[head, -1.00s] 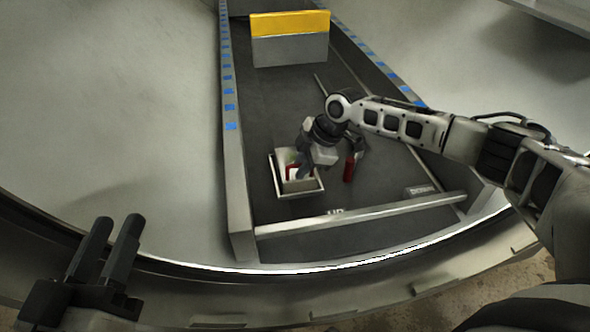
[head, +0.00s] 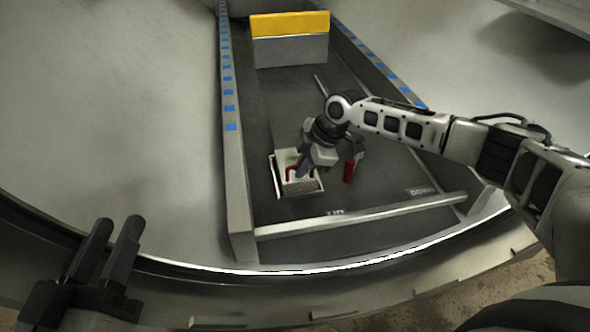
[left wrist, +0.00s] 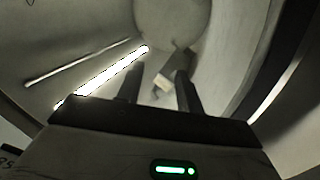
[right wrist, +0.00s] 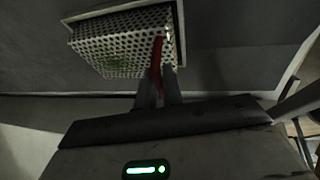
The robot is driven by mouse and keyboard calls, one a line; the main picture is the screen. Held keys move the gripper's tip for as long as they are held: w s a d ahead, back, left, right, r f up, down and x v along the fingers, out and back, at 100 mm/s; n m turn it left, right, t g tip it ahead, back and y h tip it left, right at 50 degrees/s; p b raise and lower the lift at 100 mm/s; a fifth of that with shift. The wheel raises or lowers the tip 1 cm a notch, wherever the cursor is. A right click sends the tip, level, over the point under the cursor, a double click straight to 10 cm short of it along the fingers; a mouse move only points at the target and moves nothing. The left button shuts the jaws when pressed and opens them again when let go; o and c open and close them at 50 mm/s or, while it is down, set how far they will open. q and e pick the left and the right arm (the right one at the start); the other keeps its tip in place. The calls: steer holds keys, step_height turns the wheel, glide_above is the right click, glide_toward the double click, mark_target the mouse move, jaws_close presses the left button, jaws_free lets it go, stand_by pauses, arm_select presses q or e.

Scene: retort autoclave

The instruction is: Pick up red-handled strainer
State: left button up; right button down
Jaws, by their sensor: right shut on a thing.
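The red-handled strainer is a pale perforated basket (head: 303,187) over the square opening in the dark floor. In the right wrist view its holed side (right wrist: 110,48) fills the top, with the red handle (right wrist: 157,52) running down to my fingers. My right gripper (right wrist: 157,92) is shut on the red handle; it also shows in the head view (head: 301,169), above the basket. The basket looks raised somewhat out of the opening. My left gripper (head: 112,234) is open and empty at the lower left, far from the strainer.
A light square rim (head: 276,180) frames the opening. A separate red grip (head: 349,169) stands just right of my right gripper. A yellow-topped block (head: 290,38) stands at the back.

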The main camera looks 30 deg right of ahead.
steer(key=shift+r, duration=0.1)
stand_by(0.7)
